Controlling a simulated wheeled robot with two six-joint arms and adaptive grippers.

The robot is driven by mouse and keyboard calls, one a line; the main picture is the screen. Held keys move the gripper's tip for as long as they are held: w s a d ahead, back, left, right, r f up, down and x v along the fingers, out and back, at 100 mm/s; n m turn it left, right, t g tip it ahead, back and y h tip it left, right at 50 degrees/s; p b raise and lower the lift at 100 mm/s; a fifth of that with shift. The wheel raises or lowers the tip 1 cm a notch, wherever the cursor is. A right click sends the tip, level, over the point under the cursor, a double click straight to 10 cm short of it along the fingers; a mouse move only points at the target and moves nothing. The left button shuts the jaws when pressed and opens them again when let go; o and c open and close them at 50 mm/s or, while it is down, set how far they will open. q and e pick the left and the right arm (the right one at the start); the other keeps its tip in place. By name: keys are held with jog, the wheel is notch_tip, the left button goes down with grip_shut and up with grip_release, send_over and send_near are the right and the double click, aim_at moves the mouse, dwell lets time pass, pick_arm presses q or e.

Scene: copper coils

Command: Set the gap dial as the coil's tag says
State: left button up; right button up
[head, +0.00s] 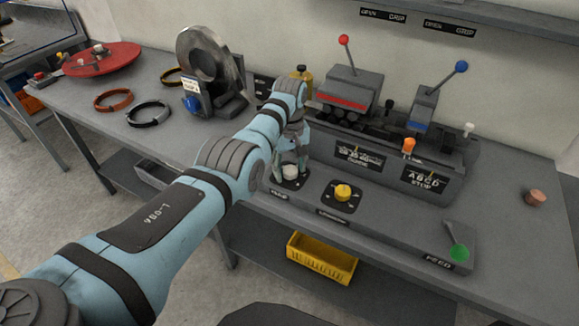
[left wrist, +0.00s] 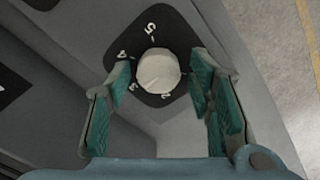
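A round white dial knob (head: 290,171) sits on a dark plate on the front panel of the bench machine. In the left wrist view the knob (left wrist: 158,71) has white marks around it; one looks like a 5, the others are hard to read. My left gripper (head: 290,160) points down over this knob. Its fingers (left wrist: 160,85) are open, one on each side, with gaps between pads and knob. A small white tag (head: 191,86) is on the stand of a large metal coil (head: 206,58); its writing is too small to read. My right gripper is out of view.
A yellow knob (head: 343,191) sits right of the white one, and a green button (head: 459,253) farther right. Red (head: 344,40) and blue (head: 461,67) levers rise behind. Copper (head: 113,100) and dark (head: 149,114) rings lie left. A yellow bin (head: 321,262) is below.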

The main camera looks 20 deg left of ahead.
pick_arm(q)
jog(key=c, duration=0.8)
jog(key=shift+c, duration=0.2)
jog(key=shift+m, duration=0.4)
jog(key=shift+m+p, duration=0.35)
jog(key=shift+m, duration=0.35)
jog(key=shift+w+m, duration=0.1)
jog(key=shift+m, duration=1.1)
jog(key=m, duration=0.3)
jog(key=shift+m+p, duration=0.3)
jog(key=shift+p, duration=0.05)
jog(key=shift+d+m, duration=0.1)
jog(key=shift+m, duration=1.6)
